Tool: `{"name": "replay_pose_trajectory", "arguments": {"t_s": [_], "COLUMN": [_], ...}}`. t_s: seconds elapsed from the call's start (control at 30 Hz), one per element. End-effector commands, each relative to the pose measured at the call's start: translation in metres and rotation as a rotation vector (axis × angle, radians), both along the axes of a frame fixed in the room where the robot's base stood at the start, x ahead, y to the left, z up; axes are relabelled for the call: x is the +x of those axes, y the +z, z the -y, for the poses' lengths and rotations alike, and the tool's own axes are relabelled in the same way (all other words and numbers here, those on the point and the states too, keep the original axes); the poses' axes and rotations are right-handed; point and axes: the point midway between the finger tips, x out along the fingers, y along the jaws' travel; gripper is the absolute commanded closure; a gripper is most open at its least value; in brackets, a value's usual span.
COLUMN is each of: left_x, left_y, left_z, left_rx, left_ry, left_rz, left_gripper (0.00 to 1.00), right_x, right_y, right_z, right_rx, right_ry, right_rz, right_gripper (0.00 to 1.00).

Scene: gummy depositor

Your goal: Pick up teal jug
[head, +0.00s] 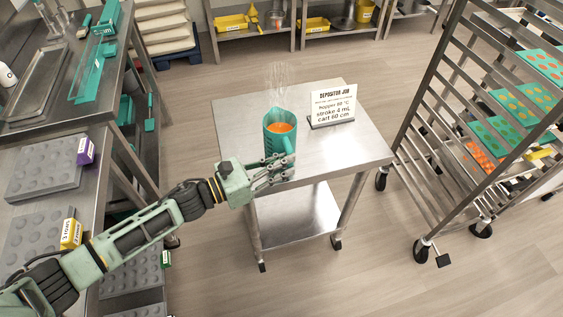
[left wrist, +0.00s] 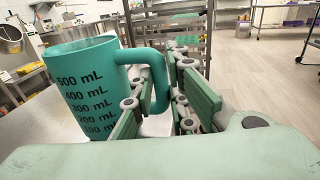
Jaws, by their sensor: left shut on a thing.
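The teal jug (head: 279,133) stands upright on the steel cart table (head: 240,112), with orange liquid inside and steam rising above it. In the left wrist view the jug (left wrist: 88,88) shows black volume marks, and its handle (left wrist: 158,72) points toward my gripper. My left gripper (head: 272,170) is at the near side of the jug. In the left wrist view its fingers (left wrist: 160,100) are on both sides of the handle, shut on it. The jug's base is partly hidden by the fingers in the head view. My right gripper is not in view.
A sign (head: 332,106) stands on the cart right of the jug. A tall metal rack (head: 440,130) with green trays is at the right. A counter with grey molds (head: 45,165) is at the left. The cart's right half is mostly clear.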

Motion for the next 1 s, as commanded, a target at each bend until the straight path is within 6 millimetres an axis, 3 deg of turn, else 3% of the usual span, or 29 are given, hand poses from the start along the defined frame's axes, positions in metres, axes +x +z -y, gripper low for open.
{"name": "replay_pose_trajectory", "arguments": {"t_s": [0.2, 0.7, 1.0], "left_x": [0.000, -0.031, -0.038], "left_y": [0.035, 0.090, 0.101], "left_z": [0.000, 0.090, 0.110], "left_rx": [-0.003, -0.004, -0.003], "left_ry": [-0.003, -0.005, -0.002], "left_rz": [0.012, 0.011, 0.006], "left_gripper": [1.00, 1.00, 1.00], "right_x": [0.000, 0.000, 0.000], "right_y": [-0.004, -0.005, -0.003], "right_z": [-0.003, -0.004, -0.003], "right_rx": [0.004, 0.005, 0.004], "right_ry": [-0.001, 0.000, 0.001], "right_rz": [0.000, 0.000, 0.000], "right_gripper": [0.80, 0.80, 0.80]}}
